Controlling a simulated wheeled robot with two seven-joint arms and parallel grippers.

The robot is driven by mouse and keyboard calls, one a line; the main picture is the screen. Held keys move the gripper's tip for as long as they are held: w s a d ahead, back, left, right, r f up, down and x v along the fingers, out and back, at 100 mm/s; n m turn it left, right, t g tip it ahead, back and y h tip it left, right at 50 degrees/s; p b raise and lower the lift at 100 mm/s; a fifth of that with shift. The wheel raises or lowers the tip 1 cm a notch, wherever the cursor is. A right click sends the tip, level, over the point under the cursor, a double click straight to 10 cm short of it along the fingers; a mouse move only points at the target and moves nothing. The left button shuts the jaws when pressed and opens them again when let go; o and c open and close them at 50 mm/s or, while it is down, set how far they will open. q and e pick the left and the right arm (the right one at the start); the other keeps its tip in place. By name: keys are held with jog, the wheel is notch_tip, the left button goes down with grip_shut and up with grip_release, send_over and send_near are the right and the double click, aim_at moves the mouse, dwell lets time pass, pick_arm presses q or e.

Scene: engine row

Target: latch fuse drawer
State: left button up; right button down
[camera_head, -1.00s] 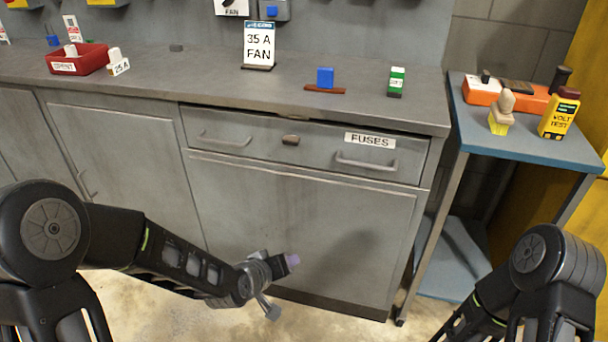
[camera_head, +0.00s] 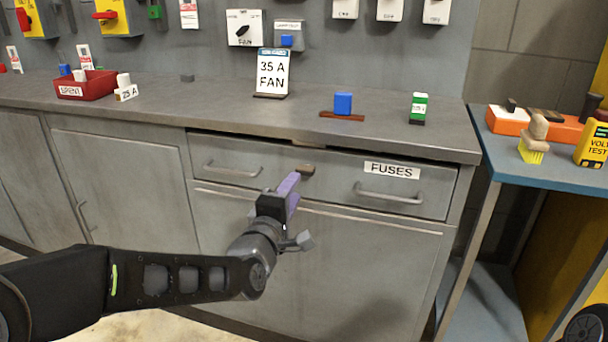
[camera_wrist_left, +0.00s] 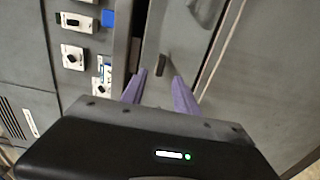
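The grey fuse drawer (camera_head: 330,183) bears a FUSES label (camera_head: 391,170) and two bar handles. A dark gap shows along its top edge, under the counter. A small brown latch (camera_head: 306,169) sits at the upper middle of its front. My left gripper (camera_head: 289,192) is in front of the drawer, just below and left of the latch in the head view. In the left wrist view its purple fingers (camera_wrist_left: 158,90) are apart with nothing between them, and the dark latch (camera_wrist_left: 161,65) lies beyond their tips. I cannot see contact. My right gripper is out of view.
The counter (camera_head: 220,112) above holds a 35 A FAN sign (camera_head: 273,72), a blue fuse (camera_head: 343,103), a green-and-white fuse (camera_head: 418,107) and a red tray (camera_head: 101,86). A blue side table (camera_head: 545,174) stands at the right.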

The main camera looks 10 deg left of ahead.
aim_at(304, 173)
pick_arm(q)
jog(key=shift+w+d+b, duration=0.15)
jog(key=shift+w+b, duration=0.05)
jog(key=shift+w, duration=1.75)
jog(key=shift+w+d+b, duration=0.1)
jog(key=shift+w+b, duration=0.05)
jog(key=shift+w, duration=1.8)
jog(key=shift+c, duration=0.4)
grip_shut()
